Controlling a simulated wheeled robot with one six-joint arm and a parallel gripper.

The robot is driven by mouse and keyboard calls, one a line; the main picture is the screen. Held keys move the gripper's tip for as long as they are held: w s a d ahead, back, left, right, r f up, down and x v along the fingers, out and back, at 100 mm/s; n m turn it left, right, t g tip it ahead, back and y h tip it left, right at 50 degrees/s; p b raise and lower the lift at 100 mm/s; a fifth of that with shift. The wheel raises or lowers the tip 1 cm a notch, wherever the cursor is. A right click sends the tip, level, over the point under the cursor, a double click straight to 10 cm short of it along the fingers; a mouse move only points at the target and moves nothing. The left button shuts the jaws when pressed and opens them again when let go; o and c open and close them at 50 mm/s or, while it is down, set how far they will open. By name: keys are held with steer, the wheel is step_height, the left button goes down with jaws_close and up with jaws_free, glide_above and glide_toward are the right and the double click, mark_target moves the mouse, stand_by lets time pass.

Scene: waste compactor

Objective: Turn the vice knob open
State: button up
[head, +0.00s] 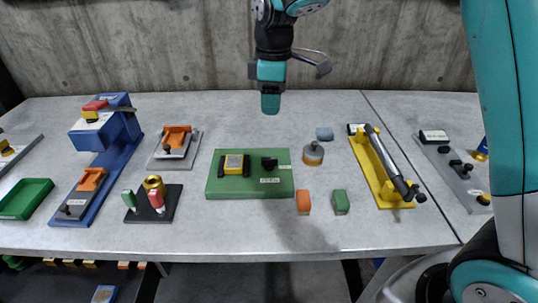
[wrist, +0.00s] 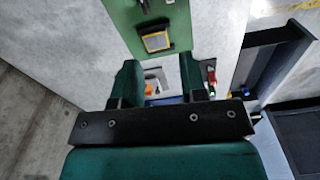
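My gripper (head: 270,103) hangs above the back of the table, fingers down, apart from everything. In the wrist view its two green fingers (wrist: 160,78) stand apart with nothing held between them. No vice knob is clearly marked. A green board (head: 222,189) in the middle carries a yellow-and-black block (head: 234,165) and a black knob-like part (head: 269,163) beside a small unreadable label. The green board (wrist: 177,17) and yellow block (wrist: 156,41) also show in the wrist view. On the right, a grey plate (head: 450,178) bears several small black knobs; I cannot tell which knob is the vice's.
A yellow lever fixture (head: 373,174) stands further right. A blue press (head: 106,134) and black peg stand (head: 138,214) are left.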

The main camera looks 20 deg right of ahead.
mark_target(270, 158)
steer(key=shift+n, duration=0.5)
steer(key=w+f, duration=0.1)
steer(key=f, duration=0.5)
steer(key=w+f+p, duration=0.1)
steer(key=f, duration=0.5)
steer(key=w+f+p, duration=0.1)
steer(key=f, duration=0.5)
steer(key=shift+d+f, duration=0.4)
steer(key=shift+c, duration=0.2)
jaws_close()
